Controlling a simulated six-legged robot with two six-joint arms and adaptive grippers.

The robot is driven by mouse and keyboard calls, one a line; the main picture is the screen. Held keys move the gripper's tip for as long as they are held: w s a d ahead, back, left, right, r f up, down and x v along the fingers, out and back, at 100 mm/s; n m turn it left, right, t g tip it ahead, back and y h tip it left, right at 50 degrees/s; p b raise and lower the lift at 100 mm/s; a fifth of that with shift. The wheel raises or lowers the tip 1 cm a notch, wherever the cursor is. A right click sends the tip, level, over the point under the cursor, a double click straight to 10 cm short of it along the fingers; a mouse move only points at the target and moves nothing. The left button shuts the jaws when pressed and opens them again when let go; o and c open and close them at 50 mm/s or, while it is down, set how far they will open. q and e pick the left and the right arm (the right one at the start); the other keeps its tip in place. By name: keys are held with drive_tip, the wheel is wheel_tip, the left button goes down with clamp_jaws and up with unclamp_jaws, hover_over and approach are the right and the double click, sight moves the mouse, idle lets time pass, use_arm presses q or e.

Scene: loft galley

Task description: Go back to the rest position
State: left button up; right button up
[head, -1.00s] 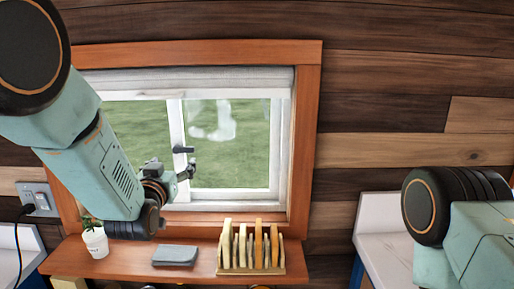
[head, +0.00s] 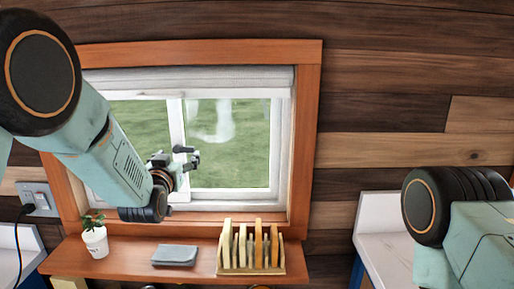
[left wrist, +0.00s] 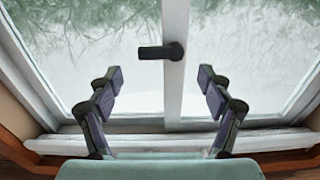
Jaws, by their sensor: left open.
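My left gripper (head: 183,158) is raised in front of the window (head: 228,145), above the wooden sill shelf. In the left wrist view the left gripper (left wrist: 160,90) has its two fingers spread wide apart, with nothing between them. The window's dark handle (left wrist: 161,51) shows beyond the fingertips on the white frame bar. In the head view the handle is hard to tell from the gripper. My right arm shows at the right edge of the head view, but its gripper is out of view.
The wooden shelf (head: 205,272) below holds a small potted plant (head: 95,241), a folded grey cloth (head: 175,255) and a rack (head: 251,271) with several upright boards. A wall outlet (head: 38,199) with a black cord is at the left. A white counter (head: 385,247) is at the right.

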use_arm(q)
drive_tip(key=w, duration=0.4)
drive_tip(key=shift+w+a+r+n+p, duration=0.1)
drive_tip(key=shift+w+r+n+p, duration=0.1)
drive_tip(key=shift+n+p, duration=0.55)
drive_tip(key=n+b, duration=0.1)
drive_tip(key=n, duration=0.1)
approach(183, 148)
drive_tip(key=s+f+g+b, duration=0.1)
drive_tip(key=s+f+g, duration=0.1)
drive_tip(key=f, duration=0.4)
drive_tip(key=s+f+m+g+b, duration=0.1)
drive_tip(key=s+f+g, duration=0.1)
drive_tip(key=s+f, duration=0.2)
drive_tip(key=s+a+f+m+g+b, duration=0.1)
drive_tip(key=s+f, duration=0.2)
drive_tip(key=f, duration=0.6)
drive_tip(key=shift+s+f+g, duration=0.1)
drive_tip(key=shift+g, duration=0.3)
drive_tip(key=s+f+g+b, duration=0.5)
drive_tip(key=s+f, duration=1.1)
drive_tip(key=f, duration=0.3)
drive_tip(key=shift+a+f+m+g+b, duration=0.3)
drive_tip(key=shift+a+m+b, duration=0.05)
drive_tip(key=shift+m, duration=0.1)
